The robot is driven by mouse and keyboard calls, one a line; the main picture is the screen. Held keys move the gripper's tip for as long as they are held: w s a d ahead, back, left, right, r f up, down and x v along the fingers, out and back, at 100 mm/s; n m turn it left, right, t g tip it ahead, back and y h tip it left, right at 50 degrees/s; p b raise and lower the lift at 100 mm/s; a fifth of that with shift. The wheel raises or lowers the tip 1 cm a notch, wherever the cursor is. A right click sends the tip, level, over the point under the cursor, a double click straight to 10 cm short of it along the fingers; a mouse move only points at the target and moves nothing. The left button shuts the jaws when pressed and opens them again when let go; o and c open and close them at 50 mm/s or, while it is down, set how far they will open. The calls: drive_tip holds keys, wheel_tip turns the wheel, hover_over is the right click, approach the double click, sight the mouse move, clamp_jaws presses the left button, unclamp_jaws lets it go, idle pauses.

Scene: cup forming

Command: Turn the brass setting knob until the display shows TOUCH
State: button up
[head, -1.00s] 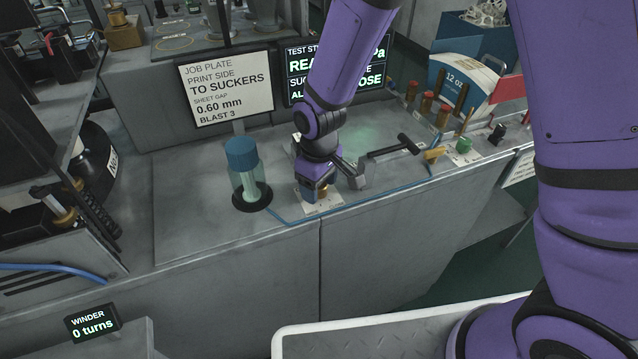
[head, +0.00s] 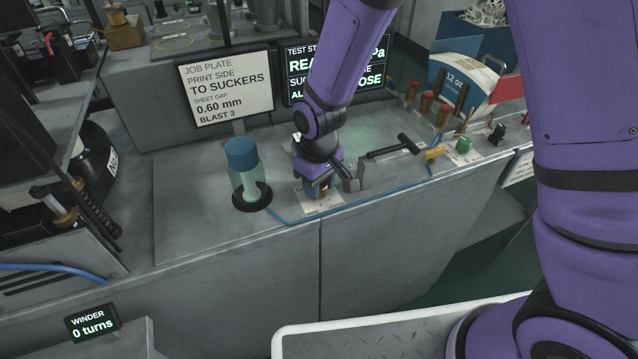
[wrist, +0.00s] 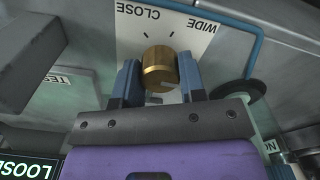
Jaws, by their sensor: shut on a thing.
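The brass setting knob (wrist: 160,68) stands on a white plate (wrist: 130,40) marked CLOSE and WIDE in the wrist view. My gripper (wrist: 160,78) is shut on the knob, with a blue finger on each side of it. In the head view my gripper (head: 320,186) is down at the knob's plate (head: 322,205) on the bench, and it mostly hides the knob. The display (head: 300,70) behind my arm is partly covered; its last line shows "AL" and "OSE" with the middle hidden. In the wrist view a display (wrist: 28,166) at the lower left reads LOOSE.
A blue-capped jar (head: 243,170) stands left of my gripper, and a black T-handle (head: 395,147) lies to its right. A blue hose (head: 370,200) runs along the bench front. A job plate sign (head: 226,87) stands behind.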

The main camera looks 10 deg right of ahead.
drive_tip(key=m, duration=0.6)
idle(0.6)
drive_tip(key=o, duration=0.9)
drive_tip(key=shift+r, duration=0.1)
wheel_tip(320, 180, up, 10)
drive_tip(key=shift+f, duration=0.1)
drive_tip(key=shift+r, duration=0.4)
